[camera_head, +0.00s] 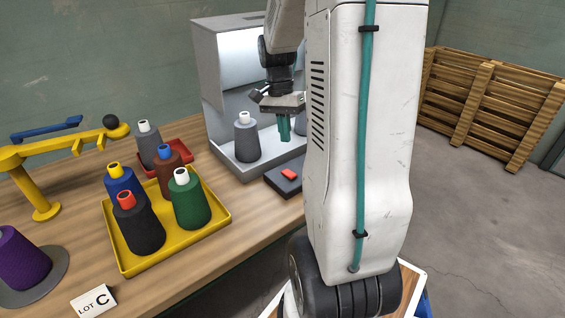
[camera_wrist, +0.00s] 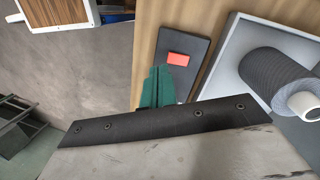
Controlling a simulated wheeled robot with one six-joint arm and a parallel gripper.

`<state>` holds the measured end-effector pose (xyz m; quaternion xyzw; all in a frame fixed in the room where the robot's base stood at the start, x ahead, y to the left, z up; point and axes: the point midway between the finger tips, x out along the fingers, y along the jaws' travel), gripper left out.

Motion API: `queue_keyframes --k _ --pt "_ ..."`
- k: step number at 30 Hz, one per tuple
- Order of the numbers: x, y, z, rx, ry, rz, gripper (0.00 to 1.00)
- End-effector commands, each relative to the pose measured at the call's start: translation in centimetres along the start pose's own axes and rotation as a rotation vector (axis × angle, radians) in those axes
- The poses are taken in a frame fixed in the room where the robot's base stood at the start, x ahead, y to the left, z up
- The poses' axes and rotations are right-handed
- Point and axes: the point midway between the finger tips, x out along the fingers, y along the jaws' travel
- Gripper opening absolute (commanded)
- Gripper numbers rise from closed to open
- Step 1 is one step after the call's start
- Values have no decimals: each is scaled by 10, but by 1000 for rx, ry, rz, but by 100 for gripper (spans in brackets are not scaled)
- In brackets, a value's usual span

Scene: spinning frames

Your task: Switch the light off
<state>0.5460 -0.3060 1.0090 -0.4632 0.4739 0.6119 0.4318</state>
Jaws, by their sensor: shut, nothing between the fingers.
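A dark switch box (camera_head: 285,178) with a red rocker button (camera_head: 289,174) lies on the wooden table, in front of the grey light booth (camera_head: 223,88). The inside of the booth looks brightly lit. The box (camera_wrist: 190,49) and its red button (camera_wrist: 178,59) also show in the wrist view. My gripper (camera_head: 284,130) is shut and empty, its green fingers pointing down above the box area. In the wrist view the green fingertips (camera_wrist: 158,80) appear just beside the red button; I cannot tell whether they touch anything.
A grey yarn cone (camera_head: 246,140) stands in the booth, with another partly hidden behind my arm. A yellow tray (camera_head: 215,231) of several cones, a red tray (camera_head: 188,168), a yellow stand (camera_head: 40,203) and a purple cone (camera_head: 22,258) occupy the table's left. Wooden pallets (camera_head: 490,100) lean at the wall.

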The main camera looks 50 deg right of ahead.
Motion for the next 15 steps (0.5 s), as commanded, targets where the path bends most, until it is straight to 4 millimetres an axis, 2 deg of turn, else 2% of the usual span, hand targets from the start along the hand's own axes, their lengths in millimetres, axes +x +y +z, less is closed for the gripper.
queue_keyframes --k 1,4,6,10,15 --pt "3 -4 -18 96 3 -2 0" --pt "-4 -16 -33 236 33 -26 0" --pt "-10 -19 -37 310 48 -41 0" --pt "-10 -19 -38 393 52 -48 0" --pt "4 -20 -38 412 50 -46 0"
